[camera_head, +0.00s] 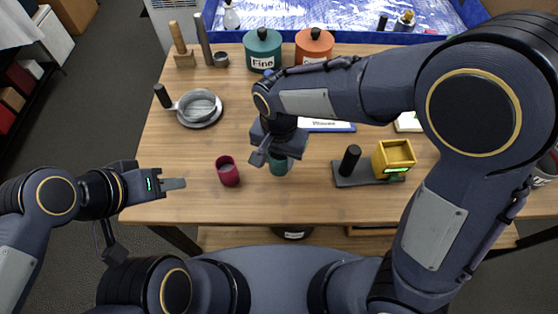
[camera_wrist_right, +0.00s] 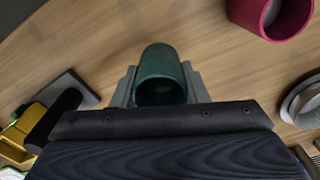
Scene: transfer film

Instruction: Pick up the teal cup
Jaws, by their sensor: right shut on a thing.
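The teal cup (camera_head: 278,166) is on or just above the wooden table near its front middle, partly covered by my right gripper (camera_head: 268,156) in the head view. In the right wrist view the teal cup (camera_wrist_right: 160,72) is between the two grey fingers of my right gripper (camera_wrist_right: 160,85), which is shut on it. I cannot tell whether the cup is clear of the table. My left gripper (camera_head: 175,184) is over the table's left front edge, away from the cup. Its fingers look close together, but I cannot tell whether they are shut.
A crimson cup (camera_head: 228,172) stands left of the teal cup. A dark stand with a yellow box (camera_head: 395,158) is to the right. A metal sieve (camera_head: 200,106) and teal and orange canisters (camera_head: 314,46) stand farther back on the table (camera_head: 185,150). The front left surface is clear.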

